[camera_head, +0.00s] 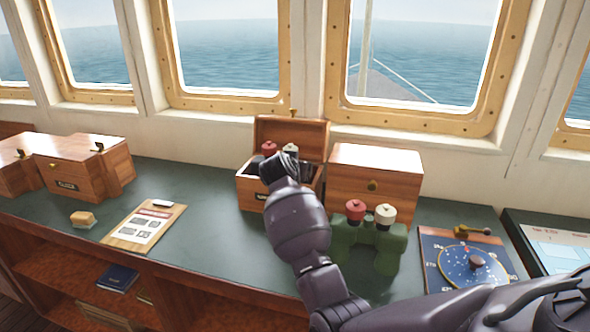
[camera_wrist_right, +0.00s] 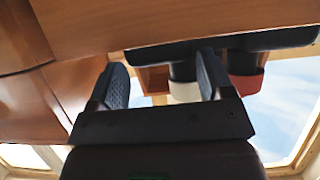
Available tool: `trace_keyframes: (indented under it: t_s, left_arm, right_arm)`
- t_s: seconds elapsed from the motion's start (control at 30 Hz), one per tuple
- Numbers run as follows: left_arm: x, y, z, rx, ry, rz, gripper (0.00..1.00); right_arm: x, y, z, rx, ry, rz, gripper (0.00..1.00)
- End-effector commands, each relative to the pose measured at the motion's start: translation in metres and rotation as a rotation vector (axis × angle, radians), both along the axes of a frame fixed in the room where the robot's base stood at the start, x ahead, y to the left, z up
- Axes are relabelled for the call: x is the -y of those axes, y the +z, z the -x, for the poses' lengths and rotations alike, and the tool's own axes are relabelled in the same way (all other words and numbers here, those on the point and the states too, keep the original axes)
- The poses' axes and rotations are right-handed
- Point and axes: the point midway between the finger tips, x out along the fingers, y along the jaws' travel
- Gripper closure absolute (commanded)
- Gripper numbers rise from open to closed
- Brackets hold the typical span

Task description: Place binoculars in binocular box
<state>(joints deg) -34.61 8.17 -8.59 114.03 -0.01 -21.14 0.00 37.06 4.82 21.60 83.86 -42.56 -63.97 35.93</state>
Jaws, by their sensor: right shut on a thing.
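The open wooden binocular box (camera_head: 250,193) stands on the counter below the windows, its lid raised at the back. A pair of binoculars (camera_head: 269,147) with one red and one white end shows at the box's opening, mostly hidden by my right gripper (camera_head: 278,165). In the right wrist view the dark-bodied binoculars (camera_wrist_right: 185,72) reach in between the fingers of my right gripper (camera_wrist_right: 162,66), close against the right finger. That gripper is shut on them. I cannot tell how deep they sit in the box. My left gripper is out of view.
A second, green pair of binoculars (camera_head: 368,240) stands right of my arm. A closed wooden box (camera_head: 375,175) adjoins the open one. Counter between clipboard and box is clear.

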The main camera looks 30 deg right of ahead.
Motion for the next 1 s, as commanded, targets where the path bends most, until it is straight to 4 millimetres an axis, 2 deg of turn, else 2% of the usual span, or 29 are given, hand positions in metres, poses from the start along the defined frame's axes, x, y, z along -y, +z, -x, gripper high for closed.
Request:
trace_keyframes:
  t_s: [0.23, 0.93, 0.97, 1.0]
  left_arm:
    - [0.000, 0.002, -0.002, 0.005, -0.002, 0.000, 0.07]
    - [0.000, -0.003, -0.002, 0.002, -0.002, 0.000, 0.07]
    - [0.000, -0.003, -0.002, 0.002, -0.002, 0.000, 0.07]
    - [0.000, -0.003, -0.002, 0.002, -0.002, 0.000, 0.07]
  right_arm:
    - [0.000, 0.005, -0.001, 0.011, 0.001, 0.004, 1.00]
    - [0.000, -0.007, -0.001, 0.010, 0.001, 0.004, 1.00]
    - [0.000, -0.011, 0.000, 0.002, 0.000, 0.001, 0.25]
    - [0.000, -0.011, 0.000, 0.002, 0.000, 0.001, 0.19]
